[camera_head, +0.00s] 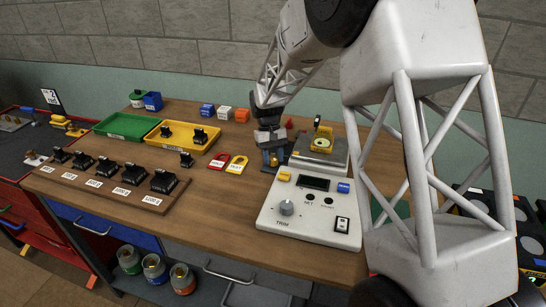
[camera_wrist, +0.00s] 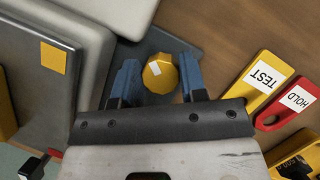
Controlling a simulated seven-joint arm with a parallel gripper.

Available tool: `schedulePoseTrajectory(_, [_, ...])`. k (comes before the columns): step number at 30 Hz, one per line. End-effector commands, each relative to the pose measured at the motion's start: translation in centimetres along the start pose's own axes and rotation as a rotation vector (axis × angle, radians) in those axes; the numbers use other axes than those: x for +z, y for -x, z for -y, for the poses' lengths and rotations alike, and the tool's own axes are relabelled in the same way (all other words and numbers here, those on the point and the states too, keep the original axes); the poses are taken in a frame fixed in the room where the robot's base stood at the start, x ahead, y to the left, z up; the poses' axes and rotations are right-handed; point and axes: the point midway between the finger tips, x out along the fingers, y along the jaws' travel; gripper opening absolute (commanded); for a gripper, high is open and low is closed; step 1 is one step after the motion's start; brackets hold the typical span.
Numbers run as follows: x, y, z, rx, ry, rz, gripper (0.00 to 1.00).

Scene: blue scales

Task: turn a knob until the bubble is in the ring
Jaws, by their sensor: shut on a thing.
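My gripper (camera_wrist: 158,64) has its two blue fingers on either side of a yellow faceted knob (camera_wrist: 162,78) with a white mark, in the wrist view. It is shut on the knob. In the head view my gripper (camera_head: 273,156) reaches down at the left side of the scale, and its fingers hide most of the knob. The scale (camera_head: 334,164) has a grey plate on top. A round yellow-green level (camera_head: 321,144) sits at its back; the bubble and ring are too small to tell apart.
A white console (camera_head: 277,228) with a grey dial stands in front of the scale. Red HOLD (camera_head: 219,162) and yellow TEST (camera_head: 237,165) tags lie left of my gripper. Further left are a yellow tray (camera_head: 169,146), a green tray (camera_head: 119,136) and a rack of black weights (camera_head: 101,190).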

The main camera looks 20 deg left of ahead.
Motion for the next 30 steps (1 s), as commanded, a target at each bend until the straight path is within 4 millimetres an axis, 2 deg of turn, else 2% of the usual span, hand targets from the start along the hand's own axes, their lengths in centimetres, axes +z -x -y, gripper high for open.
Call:
schedulePoseTrajectory(11, [0.01, 0.07, 0.02, 0.051, 0.122, -0.001, 0.15])
schedulePoseTrajectory(30, [0.02, 0.03, 0.0, 0.255, 0.614, 0.0, 0.15])
